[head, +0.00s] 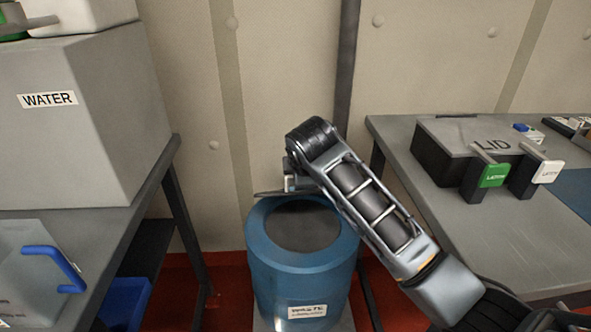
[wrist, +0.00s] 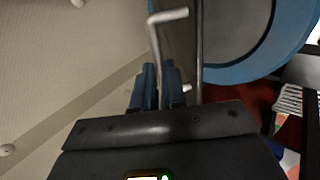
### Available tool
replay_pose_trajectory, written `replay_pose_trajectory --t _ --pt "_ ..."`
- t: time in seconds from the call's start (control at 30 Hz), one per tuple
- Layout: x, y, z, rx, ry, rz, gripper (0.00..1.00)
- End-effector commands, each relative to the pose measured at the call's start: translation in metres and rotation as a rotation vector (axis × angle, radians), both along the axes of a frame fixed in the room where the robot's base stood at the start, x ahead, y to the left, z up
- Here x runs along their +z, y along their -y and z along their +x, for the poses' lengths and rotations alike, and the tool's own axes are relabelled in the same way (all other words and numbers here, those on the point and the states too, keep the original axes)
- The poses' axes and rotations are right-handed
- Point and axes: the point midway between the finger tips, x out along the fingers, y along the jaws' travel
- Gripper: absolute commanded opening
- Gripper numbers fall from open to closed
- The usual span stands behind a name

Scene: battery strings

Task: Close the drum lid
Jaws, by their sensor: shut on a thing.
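The blue drum (head: 300,275) stands upright on the floor at the lower middle of the head view, with a label on its front. Its top shows a dark round area (head: 305,228) inside a blue rim. A thin dark edge, perhaps the lid (head: 268,194), shows at the rim's back left, beside my gripper. In the wrist view the blue fingers of my gripper (wrist: 158,88) are shut on a bent grey metal rod (wrist: 154,45), which looks like the lid handle. The drum's blue rim (wrist: 270,58) curves past at the upper right. My wrist hides part of the drum's back edge.
A table (head: 530,260) at right holds a dark box marked LID (head: 460,150) with green and white latches. A bench at left carries a large grey WATER container (head: 75,130) and a bin with a blue handle (head: 55,268). The wall is close behind the drum.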

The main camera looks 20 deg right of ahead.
Motion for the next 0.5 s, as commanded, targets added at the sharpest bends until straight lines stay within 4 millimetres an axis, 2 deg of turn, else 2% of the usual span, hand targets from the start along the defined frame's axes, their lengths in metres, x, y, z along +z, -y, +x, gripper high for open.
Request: replay_pose_trajectory --t 0.03,0.3,0.5 --pt "-0.016 -0.002 -0.008 -0.001 0.039 -0.009 0.0" --pt "-0.067 -0.012 -0.043 -0.001 0.263 -0.082 0.0" --pt "-0.103 -0.019 -0.062 0.0 0.413 -0.133 0.0"
